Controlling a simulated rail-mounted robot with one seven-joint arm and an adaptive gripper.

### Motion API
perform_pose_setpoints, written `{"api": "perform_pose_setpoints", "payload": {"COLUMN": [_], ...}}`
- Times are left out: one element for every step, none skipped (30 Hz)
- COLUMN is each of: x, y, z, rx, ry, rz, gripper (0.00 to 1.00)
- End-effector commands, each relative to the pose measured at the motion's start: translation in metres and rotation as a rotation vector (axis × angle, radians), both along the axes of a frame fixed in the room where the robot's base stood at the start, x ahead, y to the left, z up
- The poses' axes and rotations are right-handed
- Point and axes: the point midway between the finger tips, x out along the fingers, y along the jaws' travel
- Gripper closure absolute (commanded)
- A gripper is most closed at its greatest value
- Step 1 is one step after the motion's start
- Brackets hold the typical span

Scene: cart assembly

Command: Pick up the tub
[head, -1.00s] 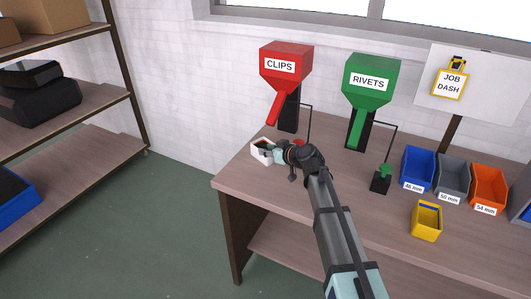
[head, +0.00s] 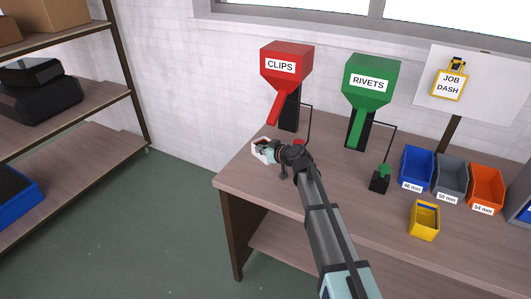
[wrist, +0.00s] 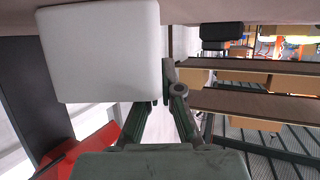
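The white tub (head: 258,157) sits near the far left corner of the workbench, below the red clips dispenser. In the wrist view the tub (wrist: 100,52) is a large white face at the upper left, very close to the camera. My gripper (head: 270,151) is at the tub and partly covers it in the head view. In the wrist view, one finger of my gripper (wrist: 163,98) lies beside the tub's right edge. The other finger runs out of sight behind the tub's lower edge. Whether the fingers press on the wall is hidden.
The red clips dispenser (head: 287,62) stands behind the tub, the green rivets dispenser (head: 371,82) to its right. Blue, grey and orange bins and a yellow bin (head: 424,220) stand farther right on the workbench (head: 235,180). Shelves (head: 75,120) stand at the left.

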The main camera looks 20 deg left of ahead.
Motion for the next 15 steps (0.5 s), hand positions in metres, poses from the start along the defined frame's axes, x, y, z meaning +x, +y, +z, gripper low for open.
{"api": "perform_pose_setpoints", "payload": {"x": [0.000,0.000,0.000,0.000,0.000,0.000,0.000,0.000,0.000,0.000,0.000,0.000,0.000,0.000,0.000], "y": [0.000,0.000,0.000,0.000,0.000,0.000,0.000,0.000,0.000,0.000,0.000,0.000,0.000,0.000,0.000], "z": [0.000,0.000,0.000,0.001,0.001,0.001,0.002,0.003,0.004,0.006,0.008,0.010,0.012,0.014,0.017], "rx": [0.000,0.000,0.000,0.000,0.000,0.001,0.000,0.000,0.000,0.000,0.001,0.002,0.002,0.001,0.001], "ry": [0.000,0.000,0.000,0.000,0.000,0.000,-0.001,-0.001,-0.001,-0.001,-0.002,-0.001,-0.001,-0.002,-0.003], "rz": [0.000,0.000,0.000,0.000,0.000,0.000,0.000,0.000,0.000,0.000,-0.001,-0.001,0.000,0.000,0.001], "gripper": [1.00,1.00,1.00,1.00,1.00,1.00,1.00,1.00,1.00,1.00,1.00,1.00,1.00,1.00,1.00]}}
